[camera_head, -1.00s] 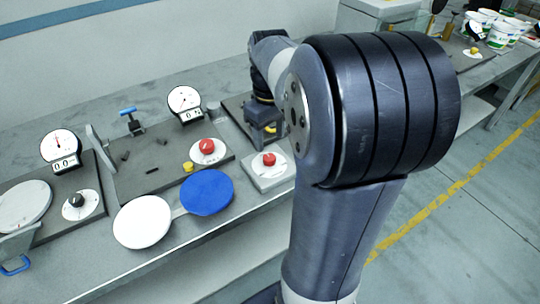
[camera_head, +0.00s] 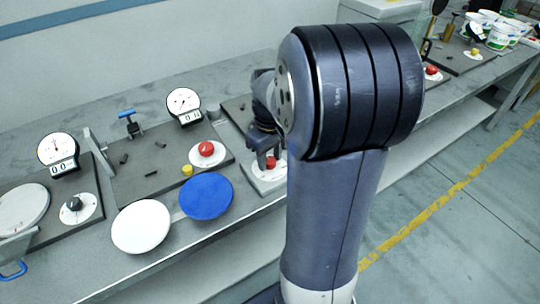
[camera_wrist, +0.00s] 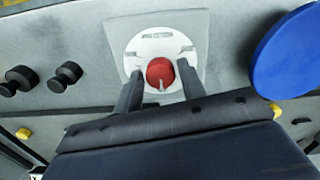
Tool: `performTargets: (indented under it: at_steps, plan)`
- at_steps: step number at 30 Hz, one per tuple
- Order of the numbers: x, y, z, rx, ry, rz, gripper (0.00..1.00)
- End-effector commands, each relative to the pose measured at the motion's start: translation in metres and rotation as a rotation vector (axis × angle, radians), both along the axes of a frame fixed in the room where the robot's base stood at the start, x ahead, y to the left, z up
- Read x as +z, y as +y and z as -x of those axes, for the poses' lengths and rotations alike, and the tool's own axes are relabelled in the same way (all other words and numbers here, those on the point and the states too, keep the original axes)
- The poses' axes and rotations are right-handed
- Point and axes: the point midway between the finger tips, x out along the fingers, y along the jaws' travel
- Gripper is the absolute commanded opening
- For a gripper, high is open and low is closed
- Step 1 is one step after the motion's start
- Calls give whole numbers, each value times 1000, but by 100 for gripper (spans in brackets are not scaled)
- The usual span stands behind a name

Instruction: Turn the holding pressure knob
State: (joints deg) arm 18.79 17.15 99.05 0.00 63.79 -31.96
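A red knob (camera_wrist: 160,72) with a pale pointer mark sits on a round white dial (camera_wrist: 150,44) on a light grey block (camera_wrist: 198,30). No readable label shows which setting it is. The same knob shows in the head view (camera_head: 270,162), just below my gripper (camera_head: 266,148). In the wrist view my gripper (camera_wrist: 160,82) is open, with one dark finger on each side of the knob. Narrow gaps seem to show between fingers and knob; contact is hard to tell. Another red knob (camera_head: 206,148) on a white dial stands to the left on a dark board.
A blue disc (camera_head: 207,196) and a white disc (camera_head: 141,226) lie at the bench's front edge. Two gauges (camera_head: 184,105) (camera_head: 58,152) stand at the back and left. A black knob (camera_head: 74,203) is at left. A yellow knob (camera_head: 187,170) is near the blue disc.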

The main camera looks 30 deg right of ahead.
Motion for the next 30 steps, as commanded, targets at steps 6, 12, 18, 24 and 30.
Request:
performTargets:
  at_steps: [6,12,18,24,30]
  plan:
    - [0,0,0,0,0,0,20]
    - [0,0,0,-1,0,0,8]
    - [1,0,0,-82,0,0,8]
    - [1,0,0,-267,0,0,8]
    - [0,1,0,-386,1,0,8]
